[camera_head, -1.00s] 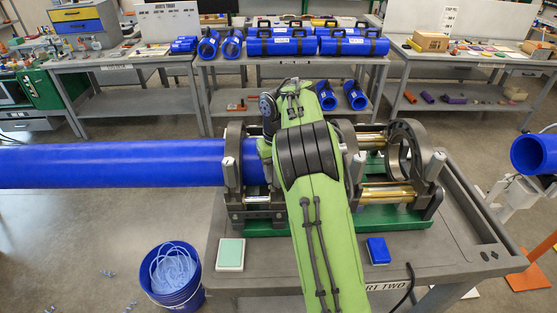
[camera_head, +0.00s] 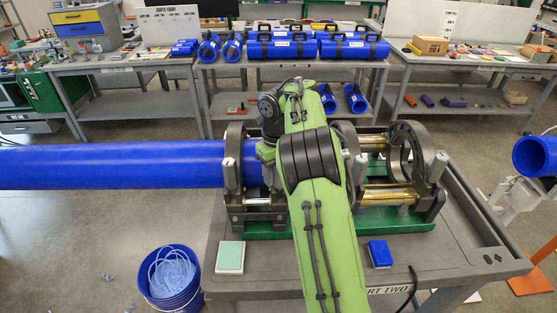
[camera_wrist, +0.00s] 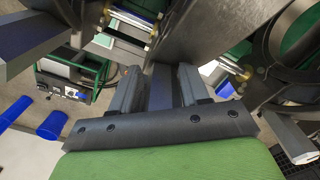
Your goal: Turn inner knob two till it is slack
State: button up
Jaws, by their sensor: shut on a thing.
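The fusion machine on the cart has several dark clamp rings, with the right outer ring (camera_head: 407,155) in plain view. A grey upright knob (camera_head: 358,168) shows just right of my arm, at an inner clamp. My green arm hides much of the middle and my gripper in the head view. In the wrist view my gripper (camera_wrist: 160,85) has its two fingers closed around a dark grey bar-like piece (camera_wrist: 161,90), which looks like a knob. Its far end is hard to make out, and I cannot tell whether it is slack.
A long blue pipe (camera_head: 110,165) enters the left clamps. A pale green pad (camera_head: 230,256) and a blue block (camera_head: 380,253) lie on the cart's front (camera_head: 300,280). A blue bucket (camera_head: 172,280) stands on the floor at left. Dark clamp rings crowd my gripper.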

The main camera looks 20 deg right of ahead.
jog(key=shift+s+f+n+b, duration=0.15)
jog(key=shift+n+b, duration=0.1)
jog(key=shift+n, duration=0.6)
jog(key=shift+s+r+n+b, duration=0.1)
jog(key=shift+n+b, duration=0.15)
jog(key=shift+n, duration=0.6)
jog(key=shift+c, duration=0.2)
jog(key=o, duration=1.6)
jog(key=shift+s+d+r, duration=0.15)
jog(key=shift+s+r, duration=0.05)
jog(key=shift+s, duration=0.2)
jog(key=shift+o, duration=0.2)
jog(key=shift+w, duration=0.1)
jog(key=r+p, duration=0.6)
jog(key=shift+w+d, duration=0.3)
jog(key=shift+w, duration=0.1)
jog(key=shift+a+r, duration=0.1)
jog(key=shift+s+a, duration=0.15)
jog(key=shift+a, duration=0.05)
jog(key=shift+f, duration=0.2)
